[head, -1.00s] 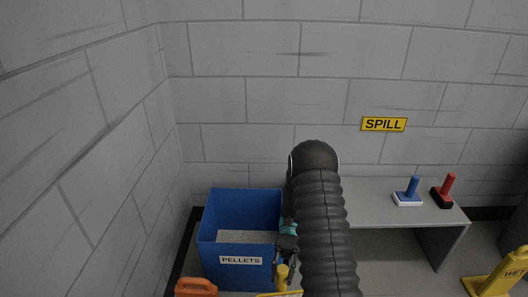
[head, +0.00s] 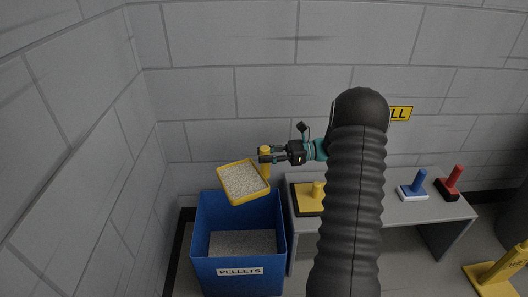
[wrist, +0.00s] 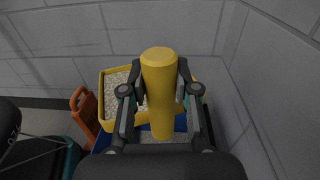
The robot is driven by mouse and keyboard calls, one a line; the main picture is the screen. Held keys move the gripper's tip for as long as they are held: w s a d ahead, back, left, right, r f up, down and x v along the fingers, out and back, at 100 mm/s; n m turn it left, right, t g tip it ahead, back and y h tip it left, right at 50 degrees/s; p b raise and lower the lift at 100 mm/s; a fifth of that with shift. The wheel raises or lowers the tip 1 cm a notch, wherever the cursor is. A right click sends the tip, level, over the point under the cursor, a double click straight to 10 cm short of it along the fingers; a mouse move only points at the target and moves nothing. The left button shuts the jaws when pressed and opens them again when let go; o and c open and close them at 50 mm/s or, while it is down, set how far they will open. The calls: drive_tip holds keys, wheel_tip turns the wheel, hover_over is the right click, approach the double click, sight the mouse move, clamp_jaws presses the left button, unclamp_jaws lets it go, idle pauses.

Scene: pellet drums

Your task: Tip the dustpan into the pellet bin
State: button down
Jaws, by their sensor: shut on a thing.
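The yellow dustpan (head: 262,190) is full of pale pellets and hangs above the blue pellet bin (head: 240,274), which is labelled PELLETS. My gripper (head: 266,155) is shut on the dustpan's upright yellow handle. In the wrist view the handle (wrist: 160,95) stands between the two fingers, and the pan (wrist: 112,75) shows behind it. The pan looks slightly tilted in the head view, and the pellets lie in it. The bin holds a layer of pellets, and its blue rim (wrist: 104,142) is partly hidden under the pan in the wrist view.
An orange object (wrist: 83,115) shows beside the bin. Walls close the left and back.

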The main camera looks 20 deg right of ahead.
drive_tip(key=shift+s+a+r+n+g+h, duration=0.1)
drive_tip(key=shift+a+r+n+g+h, duration=0.05)
drive_tip(key=shift+a+h, duration=0.4)
drive_tip(key=shift+a+r+n+g+h, duration=0.15)
drive_tip(key=shift+a+h, duration=0.3)
drive_tip(key=shift+a, duration=0.15)
drive_tip(key=a+h, duration=0.1)
drive_tip(key=a+h+b, duration=0.1)
drive_tip(key=a, duration=0.1)
drive_tip(key=a+n+h, duration=0.1)
drive_tip(key=h, duration=0.1)
drive_tip(key=shift+s+a+r, duration=0.15)
drive_tip(key=shift+r, duration=0.1)
drive_tip(key=a+h, duration=0.1)
drive_tip(key=a+f+h, duration=0.1)
drive_tip(key=a+h, duration=0.1)
drive_tip(key=a+f+h+p, duration=0.1)
drive_tip(key=shift+s+a+n+g, duration=0.2)
drive_tip(key=shift+n+g, duration=0.1)
drive_tip(key=shift+n, duration=0.1)
drive_tip(key=shift+a+f+h, duration=0.45)
drive_tip(key=shift+a+h, duration=0.25)
drive_tip(key=shift+h, duration=0.2)
